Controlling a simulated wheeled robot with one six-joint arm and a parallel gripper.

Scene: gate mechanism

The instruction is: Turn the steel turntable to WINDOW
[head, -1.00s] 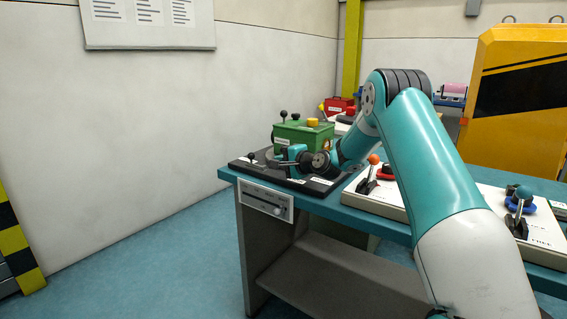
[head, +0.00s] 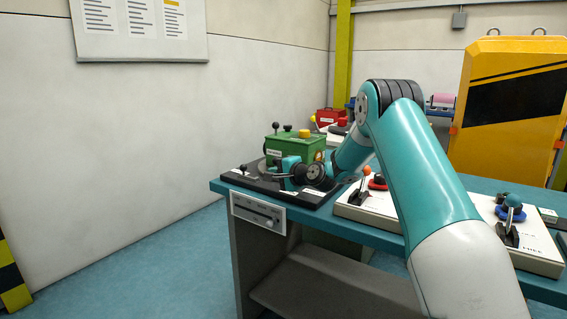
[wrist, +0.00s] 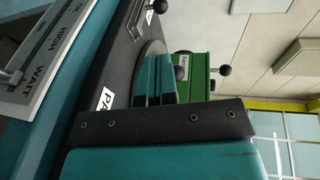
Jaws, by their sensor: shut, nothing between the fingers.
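The steel turntable (head: 262,165) shows only as a grey curved edge under a green box (head: 296,150), on a black base plate. Its edge also shows in the wrist view (wrist: 152,48). The green box (wrist: 195,68) with black ball knobs stands behind my fingers there. My gripper (head: 285,166) is low over the near side of the base, in front of the box. In the wrist view my gripper (wrist: 154,58) has its teal fingers close together, empty, at the turntable's edge; contact is unclear. My gripper and wrist hide much of the disc. No WINDOW mark is readable.
A ball-knobbed lever (head: 243,168) stands at the base's left. A panel marked HIGH and WAIT (wrist: 50,55) is on the bench front. White boxes with an orange-knobbed lever (head: 366,170) and a blue control (head: 511,213) lie right. Open floor is at left.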

